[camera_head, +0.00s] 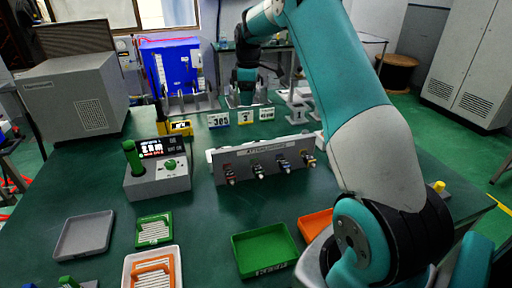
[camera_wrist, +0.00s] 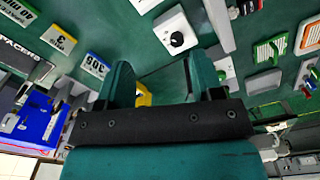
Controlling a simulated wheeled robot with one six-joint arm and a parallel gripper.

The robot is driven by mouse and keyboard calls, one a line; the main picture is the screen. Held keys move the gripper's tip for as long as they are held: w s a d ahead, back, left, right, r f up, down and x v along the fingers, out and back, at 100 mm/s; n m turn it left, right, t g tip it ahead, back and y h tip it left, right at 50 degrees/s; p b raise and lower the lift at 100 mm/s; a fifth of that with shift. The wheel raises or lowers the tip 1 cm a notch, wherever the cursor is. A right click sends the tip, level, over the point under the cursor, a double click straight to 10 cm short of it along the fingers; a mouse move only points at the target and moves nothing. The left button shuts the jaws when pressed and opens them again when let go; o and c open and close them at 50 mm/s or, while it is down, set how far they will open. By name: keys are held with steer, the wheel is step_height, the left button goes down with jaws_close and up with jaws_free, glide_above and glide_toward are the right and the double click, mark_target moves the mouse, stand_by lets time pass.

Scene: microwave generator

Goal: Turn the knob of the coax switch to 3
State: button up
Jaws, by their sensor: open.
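A white box with a round black knob (camera_wrist: 177,40) shows near the top of the wrist view; I take it to be the coax switch (camera_wrist: 163,27). Its markings and the knob's setting are too small to read. In the head view it seems mostly hidden behind the grey connector panel. My gripper (camera_wrist: 164,75) is open, its two teal fingers apart with nothing held between them. It hangs over the table, apart from the black knob. In the head view my gripper (camera_head: 245,97) is small, near the number signs at the back.
A grey panel with several connectors (camera_head: 265,160) stands mid-table. Left of it is a grey unit with a green lever and knob (camera_head: 160,182). Number signs (camera_head: 219,120) stand behind. Trays, including a green one (camera_head: 264,252), lie in front. A large grey case (camera_head: 75,98) is at left.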

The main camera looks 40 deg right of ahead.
glide_above(257, 141)
step_height(257, 141, down, 3)
steer(key=f, duration=0.5)
steer(key=f+p, duration=0.1)
steer(key=f, duration=0.5)
steer(key=f+p, duration=0.1)
steer(key=f, duration=0.4)
steer(key=shift+s+a+f, duration=0.25)
steer(key=shift+a+f, duration=0.05)
steer(key=shift+c, duration=0.3)
steer(key=c, duration=0.9)
steer(key=shift+o, duration=0.2)
